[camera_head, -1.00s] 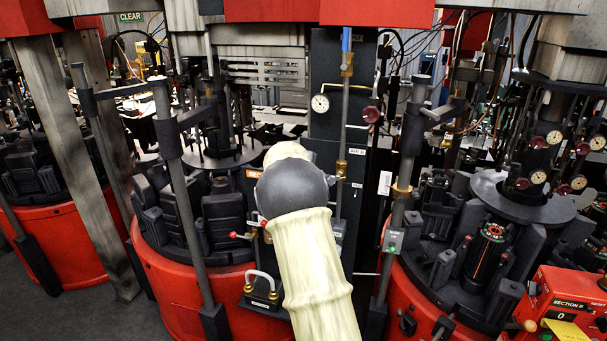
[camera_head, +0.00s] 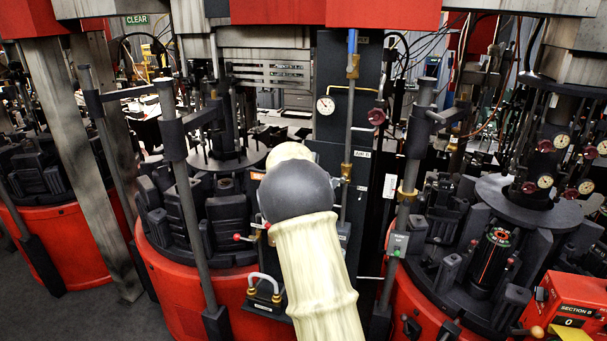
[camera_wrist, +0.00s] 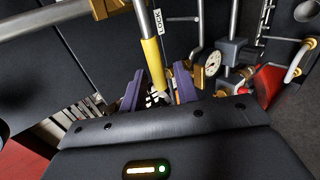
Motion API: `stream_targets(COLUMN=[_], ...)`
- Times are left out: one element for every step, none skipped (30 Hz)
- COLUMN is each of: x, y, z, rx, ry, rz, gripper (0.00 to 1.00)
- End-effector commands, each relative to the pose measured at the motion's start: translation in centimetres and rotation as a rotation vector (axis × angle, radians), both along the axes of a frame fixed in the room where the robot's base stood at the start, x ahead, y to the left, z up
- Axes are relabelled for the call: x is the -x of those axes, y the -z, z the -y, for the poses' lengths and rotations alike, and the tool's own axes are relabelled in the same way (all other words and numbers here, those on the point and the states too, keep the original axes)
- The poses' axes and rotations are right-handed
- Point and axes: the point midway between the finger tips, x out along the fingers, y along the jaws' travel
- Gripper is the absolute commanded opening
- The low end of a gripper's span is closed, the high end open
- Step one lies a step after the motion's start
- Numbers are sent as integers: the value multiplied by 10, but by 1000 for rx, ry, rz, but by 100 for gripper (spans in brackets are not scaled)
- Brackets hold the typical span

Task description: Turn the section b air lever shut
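In the head view, a dark column carries a label reading AIR B (camera_head: 362,154), beside a grey vertical pipe with a brass fitting (camera_head: 346,172). My pale arm and its dark joint cover the area left of and below this fitting, and hide my gripper there. In the wrist view, my gripper (camera_wrist: 160,78) has its two dark purple fingers apart. A yellow-sleeved bar (camera_wrist: 153,65), which may be the air lever, runs between or just beyond the fingers. I cannot tell whether either finger touches it. A white label (camera_wrist: 166,22) is beside the bar.
A pressure gauge (camera_head: 325,105) is on the dark column, with another gauge (camera_wrist: 212,62) at right in the wrist view. Red mould drums stand left and right of my arm. A red SECTION B box (camera_head: 575,308) is at lower right. Grey posts stand close by.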

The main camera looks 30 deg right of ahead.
Motion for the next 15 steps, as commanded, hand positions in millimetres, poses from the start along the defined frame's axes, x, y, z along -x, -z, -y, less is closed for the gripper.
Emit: stream_targets(x=[4, 6, 10, 13, 15, 19, 22, 25, 29, 32, 35, 39, 42, 45, 49], y=[-2, -4, -7, -10, -12, -16, -19, -21, -25, -28, -31, -35, -37, -40, -44], z=[-5, -7, -11, -14, -17, -21, -24, -26, -30, -34, -37, -41, -44, -47, -52], rx=[0, -1, 0, -1, -1, -1, -1, 0, -1, -1, -2, -2, -2, -2, -1], ry=[-2, -2, -2, -1, -1, -2, -3, -2, -3, -2, -2, -2, -2, -1, -3], rz=[3, 2, 3, 4, 4, 4, 4, 3, 3, 4, 3, 5, 3, 3, 3], gripper=[31, 31, 31, 31, 31, 31, 31, 31, 31, 31, 31, 31, 31, 31, 31])
